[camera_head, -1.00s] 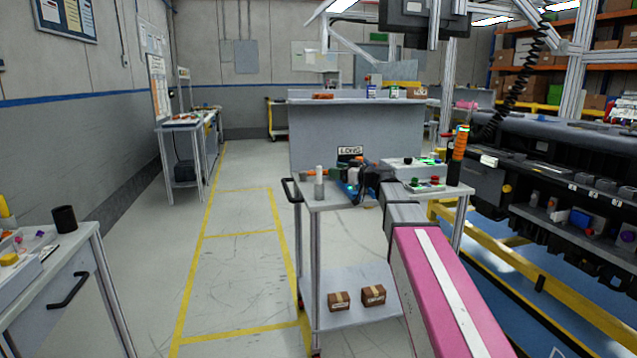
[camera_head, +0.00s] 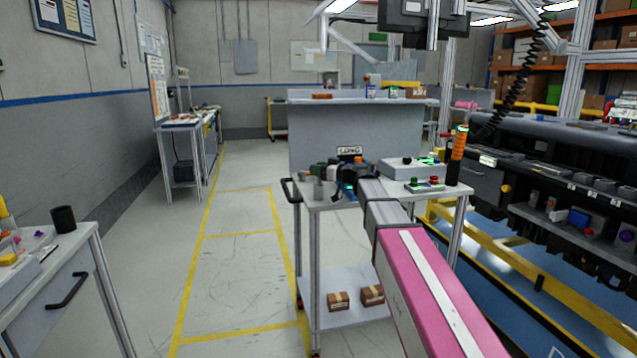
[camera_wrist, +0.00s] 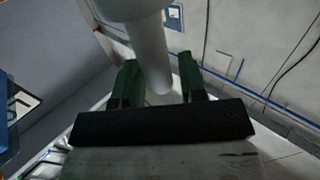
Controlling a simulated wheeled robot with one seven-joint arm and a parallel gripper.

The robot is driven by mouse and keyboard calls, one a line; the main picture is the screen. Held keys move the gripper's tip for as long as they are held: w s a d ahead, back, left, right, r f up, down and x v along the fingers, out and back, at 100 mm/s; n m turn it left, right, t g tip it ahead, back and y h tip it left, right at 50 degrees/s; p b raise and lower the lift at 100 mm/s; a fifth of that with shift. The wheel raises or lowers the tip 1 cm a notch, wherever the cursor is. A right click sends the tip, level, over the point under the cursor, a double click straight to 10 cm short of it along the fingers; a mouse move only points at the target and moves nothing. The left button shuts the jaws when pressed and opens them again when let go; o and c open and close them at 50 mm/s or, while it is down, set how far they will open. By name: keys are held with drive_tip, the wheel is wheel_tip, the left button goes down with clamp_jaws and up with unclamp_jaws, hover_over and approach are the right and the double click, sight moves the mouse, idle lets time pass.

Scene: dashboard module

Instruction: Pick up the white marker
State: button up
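The white marker (camera_wrist: 150,55) stands large in the wrist view, a pale cylinder reaching down between the two green-padded fingers of my gripper (camera_wrist: 160,82). The fingers are apart, with a visible gap on each side of the marker, so it is not clamped. In the head view my gripper (camera_head: 318,170) is at the left part of the cart top, at the marker (camera_head: 318,189). The marker's upper part is hidden there by the gripper, and its lower part still shows on the cart top.
The cart (camera_head: 330,205) has a handle (camera_head: 290,190) at its left edge. A grey box (camera_head: 405,165), a button panel (camera_head: 425,184) and an orange-black signal tower (camera_head: 457,155) stand on its right side. Two small boxes (camera_head: 338,300) (camera_head: 372,295) lie on the lower shelf.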

clamp_jaws()
